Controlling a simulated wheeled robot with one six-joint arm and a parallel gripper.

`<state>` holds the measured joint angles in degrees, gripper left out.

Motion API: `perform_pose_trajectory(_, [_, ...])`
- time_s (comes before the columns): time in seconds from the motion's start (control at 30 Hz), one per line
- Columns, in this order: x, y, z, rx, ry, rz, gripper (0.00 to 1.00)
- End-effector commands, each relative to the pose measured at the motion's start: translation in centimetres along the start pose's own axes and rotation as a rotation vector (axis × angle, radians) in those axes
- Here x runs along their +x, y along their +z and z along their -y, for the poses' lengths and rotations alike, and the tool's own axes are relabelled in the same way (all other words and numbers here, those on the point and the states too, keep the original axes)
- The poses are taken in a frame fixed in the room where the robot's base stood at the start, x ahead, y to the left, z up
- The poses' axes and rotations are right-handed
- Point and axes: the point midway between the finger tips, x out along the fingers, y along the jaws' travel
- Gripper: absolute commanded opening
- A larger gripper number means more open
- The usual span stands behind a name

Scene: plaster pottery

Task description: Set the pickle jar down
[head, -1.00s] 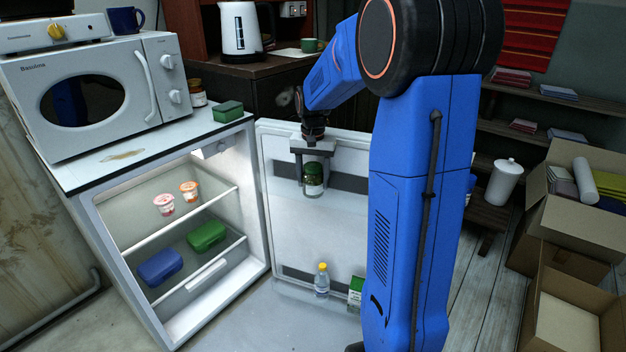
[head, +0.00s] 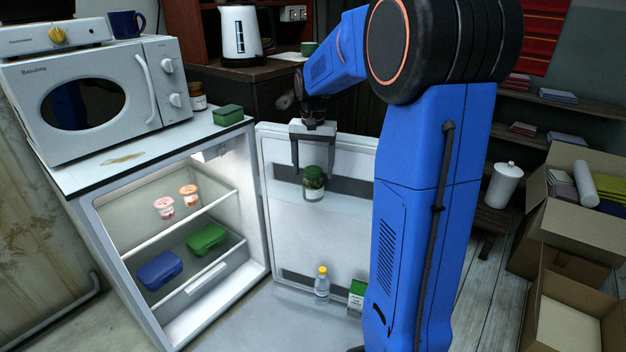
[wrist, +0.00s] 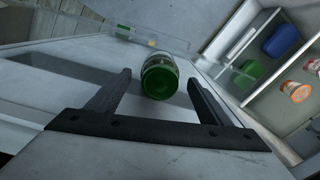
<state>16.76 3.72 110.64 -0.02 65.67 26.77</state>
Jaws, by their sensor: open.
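The pickle jar (head: 314,184), green glass with a green lid and a pale label, stands upright at the upper shelf of the open fridge door (head: 290,222). My gripper (head: 314,171) is above the jar with its fingers apart, one on each side. In the wrist view the jar (wrist: 160,77) shows lid first between the open fingertips (wrist: 160,82), with gaps on both sides. The jar's base against the door shelf is hard to make out.
A yellow-capped bottle (head: 322,282) and a green-and-white carton (head: 357,293) stand in the lower door shelf. Inside the fridge are two small cups (head: 163,207), a green container (head: 206,238) and a blue one (head: 160,270). A microwave (head: 100,95) sits on top.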

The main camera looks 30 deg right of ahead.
Motion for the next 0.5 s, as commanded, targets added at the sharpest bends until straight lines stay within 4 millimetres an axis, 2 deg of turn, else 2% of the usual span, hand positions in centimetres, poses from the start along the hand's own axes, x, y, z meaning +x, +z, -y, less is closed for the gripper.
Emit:
perform_pose_trajectory(0.03, [-1.1, -0.1, 0.1, 0.000, -0.002, -0.004, 0.73])
perform_pose_trajectory(0.2, [-4.0, -0.1, 0.0, 0.000, -0.002, -0.003, 0.73])
perform_pose_trajectory(0.5, [-6.4, 0.3, 0.0, -0.005, -0.002, -0.003, 0.73])
